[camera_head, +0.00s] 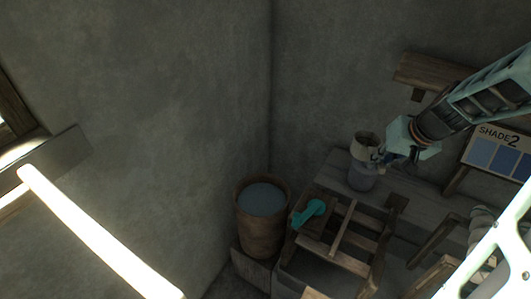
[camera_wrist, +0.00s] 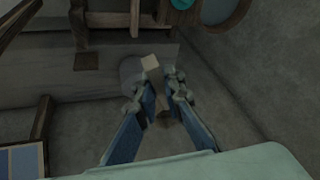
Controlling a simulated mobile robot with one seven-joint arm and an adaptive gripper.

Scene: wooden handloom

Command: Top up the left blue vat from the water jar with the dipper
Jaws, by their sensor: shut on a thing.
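My gripper (camera_head: 379,157) is at the right of the head view, over a grey bench. It is shut on a cream piece, which I take for the dipper (camera_head: 367,139); its dark top opening faces up. In the wrist view a pale block, seemingly part of the dipper (camera_wrist: 150,63), shows by the fingertips (camera_wrist: 161,75). A pale grey-violet jar (camera_head: 361,180), probably the water jar, stands on the bench directly under it in the picture. Whether dipper and jar touch, I cannot tell. A brown vat (camera_head: 261,232) with grey-blue liquid stands left of the bench. The dipper's contents are hidden.
A teal object (camera_head: 308,213) lies by a wooden frame (camera_head: 340,262) between vat and bench. A shade board (camera_head: 498,151) stands at the right, below a wall shelf (camera_head: 427,73). Walls close in behind the vat and bench. A bright beam crosses the lower left.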

